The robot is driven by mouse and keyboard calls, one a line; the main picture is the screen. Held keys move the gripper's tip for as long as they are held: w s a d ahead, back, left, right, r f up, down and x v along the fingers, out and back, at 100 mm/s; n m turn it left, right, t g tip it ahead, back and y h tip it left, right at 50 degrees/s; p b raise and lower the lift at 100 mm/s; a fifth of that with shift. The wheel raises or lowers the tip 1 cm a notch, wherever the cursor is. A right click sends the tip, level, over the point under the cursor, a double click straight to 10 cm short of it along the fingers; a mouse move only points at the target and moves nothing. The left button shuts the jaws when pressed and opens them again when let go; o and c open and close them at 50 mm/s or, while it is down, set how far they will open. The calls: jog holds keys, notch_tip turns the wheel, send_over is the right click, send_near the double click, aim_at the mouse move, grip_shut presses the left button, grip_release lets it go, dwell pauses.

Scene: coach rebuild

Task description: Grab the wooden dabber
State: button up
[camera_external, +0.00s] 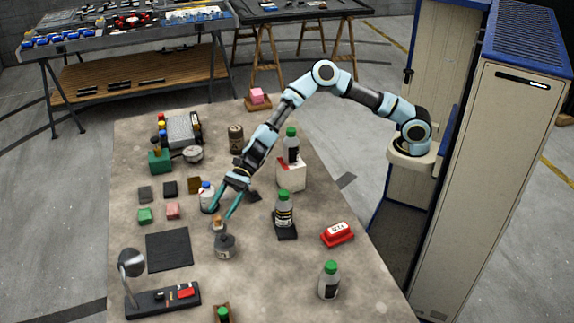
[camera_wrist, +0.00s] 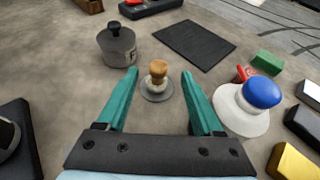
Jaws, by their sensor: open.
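The wooden dabber (camera_wrist: 158,70) stands upright on a small grey round base, with a tan wooden top and a paler lower part. In the external view the dabber (camera_external: 217,223) is small, just behind a dark grey pot (camera_external: 225,246). My gripper (camera_wrist: 160,74) is open and empty. Its two teal fingers point down toward the table, and in the wrist view the dabber shows between the fingertips. In the external view my gripper (camera_external: 219,212) is just above the dabber. I cannot tell how much height separates them.
The dark pot (camera_wrist: 117,46) stands left of the dabber in the wrist view. A white bottle with a blue cap (camera_wrist: 262,92) is close to the right finger. A black mat (camera_wrist: 195,45) lies flat beyond.

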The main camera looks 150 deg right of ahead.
aim_at(215, 223)
jog(key=p+x, duration=0.3)
jog(key=x, duration=0.3)
jog(key=shift+w+a+f, duration=0.15)
jog(key=shift+w, duration=0.1)
jog(key=shift+w+f, duration=0.25)
jog(key=shift+w, duration=0.05)
grip_shut()
